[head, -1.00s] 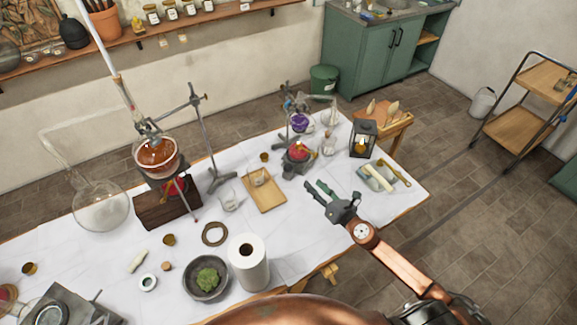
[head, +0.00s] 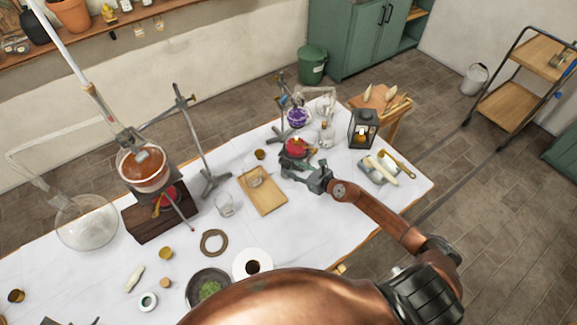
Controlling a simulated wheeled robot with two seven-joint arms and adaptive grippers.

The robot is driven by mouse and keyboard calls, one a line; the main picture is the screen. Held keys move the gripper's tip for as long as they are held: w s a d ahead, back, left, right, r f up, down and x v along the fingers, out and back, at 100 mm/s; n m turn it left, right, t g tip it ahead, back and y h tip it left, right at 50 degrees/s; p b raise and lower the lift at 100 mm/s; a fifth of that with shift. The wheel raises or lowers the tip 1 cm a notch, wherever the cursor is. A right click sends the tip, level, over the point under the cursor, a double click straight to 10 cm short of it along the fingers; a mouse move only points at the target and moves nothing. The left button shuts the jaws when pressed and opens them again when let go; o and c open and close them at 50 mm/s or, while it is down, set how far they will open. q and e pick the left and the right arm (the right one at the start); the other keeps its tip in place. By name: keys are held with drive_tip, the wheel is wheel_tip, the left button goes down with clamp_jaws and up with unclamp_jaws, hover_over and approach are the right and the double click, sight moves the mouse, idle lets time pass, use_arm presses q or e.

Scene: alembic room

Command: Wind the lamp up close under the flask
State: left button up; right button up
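A small red lamp (head: 296,147) sits on a low dark stand (head: 290,159) at the right part of the table. A round flask with purple contents (head: 298,117) is held on a metal stand just behind and above the lamp in the picture. The gap between them is hard to judge. My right gripper (head: 293,172) is at the front of the dark stand, its fingers apart. Whether it touches the stand or its winding part is unclear; the fingers overlap it in the picture. My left gripper is not in view.
A wooden tray (head: 263,196) and a glass beaker (head: 225,204) stand left of my gripper. A dark lantern (head: 363,128) and a grey dish (head: 378,170) stand to its right.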

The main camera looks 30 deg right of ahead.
sight(288, 165)
drive_tip(key=shift+x, duration=0.8)
drive_tip(key=shift+w+a+f, duration=0.1)
drive_tip(key=shift+w+f, duration=0.1)
drive_tip(key=shift+w, duration=0.15)
drive_tip(key=shift+w+f, duration=0.1)
drive_tip(key=shift+w, duration=0.1)
drive_tip(key=shift+w+a, duration=0.1)
drive_tip(key=c, duration=0.7)
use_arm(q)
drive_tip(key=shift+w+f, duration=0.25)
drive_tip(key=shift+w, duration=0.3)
use_arm(e)
drive_tip(key=shift+c, duration=0.9)
